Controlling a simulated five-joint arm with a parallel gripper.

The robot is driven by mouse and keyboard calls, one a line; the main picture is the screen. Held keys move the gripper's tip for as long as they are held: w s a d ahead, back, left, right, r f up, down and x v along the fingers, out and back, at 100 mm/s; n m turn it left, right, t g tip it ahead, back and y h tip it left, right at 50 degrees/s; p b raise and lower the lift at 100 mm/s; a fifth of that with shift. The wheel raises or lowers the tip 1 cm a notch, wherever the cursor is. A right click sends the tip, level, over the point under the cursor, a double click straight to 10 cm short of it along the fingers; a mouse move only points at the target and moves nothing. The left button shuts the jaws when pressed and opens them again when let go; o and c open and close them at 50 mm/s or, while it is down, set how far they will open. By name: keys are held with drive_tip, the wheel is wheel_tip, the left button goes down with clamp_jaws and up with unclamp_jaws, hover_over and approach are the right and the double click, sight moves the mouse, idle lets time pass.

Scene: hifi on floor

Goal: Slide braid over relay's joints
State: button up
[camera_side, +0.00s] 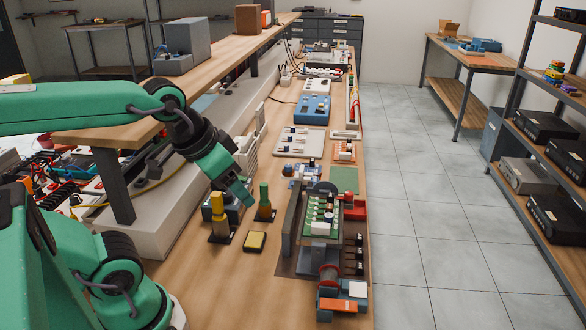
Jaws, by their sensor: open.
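My gripper (246,199) hangs at the end of the green arm, open. It is above the bench, left of the board holder and close to the green-handled tool; I see nothing held in it. A green circuit board (308,236) sits in a grey holder at the bench's right side. Several small white and dark parts stand in a row on it; a white block (320,229) near its front may be the relay. A reddish spool (329,274) stands in front of the board and may hold the braid. The joints are too small to make out.
A yellow-handled tool (217,206) and a green-handled tool (264,196) stand upright near my gripper. A yellow pad (255,241) lies in front of them. A red clamp (354,208) is right of the board. The bench's front left is clear; its right edge is close.

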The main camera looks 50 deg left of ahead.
drive_tip(key=w+a+r+m+g, duration=0.1)
drive_tip(key=w+a+r+m, duration=0.15)
drive_tip(key=w, duration=0.55)
drive_tip(key=m+g, duration=0.4)
drive_tip(key=m, duration=0.2)
hover_over(303, 168)
drive_tip(key=f, duration=0.9)
drive_tip(key=shift+s+d, duration=0.25)
drive_tip(key=shift+d, duration=0.05)
drive_tip(key=shift+w+a+f, duration=0.2)
drive_tip(key=shift+a+f, duration=0.1)
drive_tip(key=shift+f, duration=0.05)
drive_tip(key=shift+f, duration=0.1)
drive_tip(key=shift+f, duration=3.8)
drive_tip(key=shift+c, duration=0.2)
